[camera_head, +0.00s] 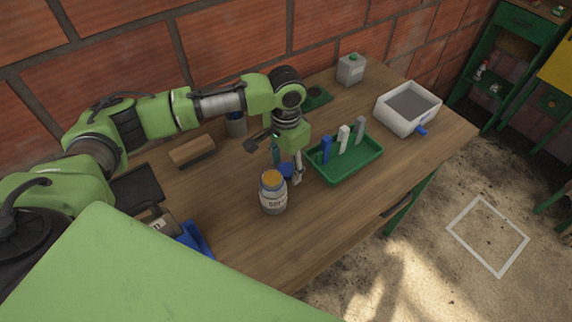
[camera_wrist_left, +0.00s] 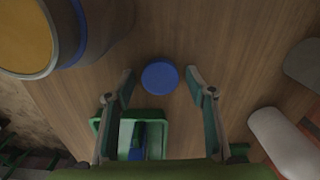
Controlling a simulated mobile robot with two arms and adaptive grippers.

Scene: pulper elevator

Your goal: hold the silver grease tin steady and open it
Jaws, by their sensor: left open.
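A silver-grey tin (camera_head: 273,201) with a label, a blue rim and an orange top stands upright on the wooden table. Its orange top and blue rim also show at the upper left of the left wrist view (camera_wrist_left: 25,40). A small round blue disc (camera_wrist_left: 160,76) lies between and beyond my left fingertips; I cannot tell whether it is a lid. My left gripper (camera_head: 286,160) points down, open and empty, just behind the tin and apart from it. Its two fingers are spread in the left wrist view (camera_wrist_left: 162,88). My right gripper is not in view.
A green tray (camera_head: 345,173) with blue, white and grey upright pieces stands right of my left gripper. The front right tabletop is clear.

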